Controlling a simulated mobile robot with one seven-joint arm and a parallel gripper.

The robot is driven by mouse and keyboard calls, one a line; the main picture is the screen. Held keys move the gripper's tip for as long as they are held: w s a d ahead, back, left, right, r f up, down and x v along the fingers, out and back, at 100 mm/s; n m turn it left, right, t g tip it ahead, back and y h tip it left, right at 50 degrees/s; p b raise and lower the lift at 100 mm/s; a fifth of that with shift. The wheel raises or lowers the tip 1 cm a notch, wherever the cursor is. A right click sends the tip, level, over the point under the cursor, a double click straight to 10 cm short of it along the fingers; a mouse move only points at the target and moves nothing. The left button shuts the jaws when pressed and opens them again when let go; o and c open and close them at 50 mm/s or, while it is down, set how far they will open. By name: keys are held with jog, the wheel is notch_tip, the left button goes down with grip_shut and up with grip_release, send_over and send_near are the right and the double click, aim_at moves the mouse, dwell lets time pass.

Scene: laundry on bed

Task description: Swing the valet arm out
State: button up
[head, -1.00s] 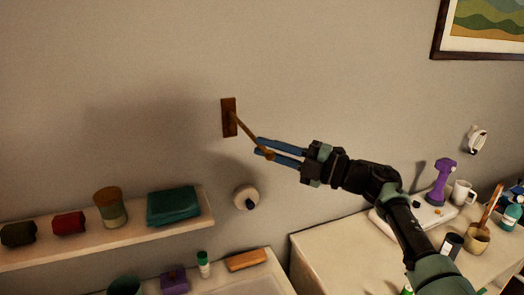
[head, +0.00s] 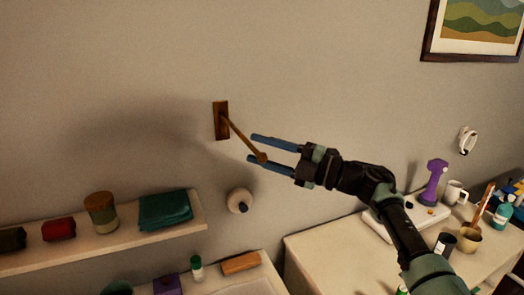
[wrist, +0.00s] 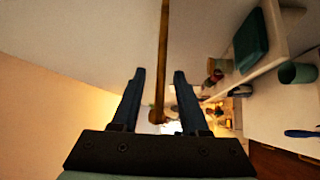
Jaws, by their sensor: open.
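The valet arm (head: 240,135) is a thin brown rod with a rounded knob at its end. It hangs from a brown wooden wall plate (head: 221,120) and slants down to the right, out from the wall. My gripper (head: 251,147) is open, with its two blue fingers apart around the rod's knob end. In the wrist view the rod (wrist: 163,60) passes between the two fingertips (wrist: 159,72), with a gap on each side. I see no clear contact between the fingers and the rod.
A wall shelf (head: 130,238) at lower left holds a folded teal cloth (head: 165,211), a jar (head: 101,210) and a red item (head: 59,229). A round white wall knob (head: 239,201) sits below the plate. A dresser (head: 335,255) with several items stands at lower right.

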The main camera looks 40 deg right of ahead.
jog(key=b+v, duration=0.5)
jog(key=v, duration=0.8)
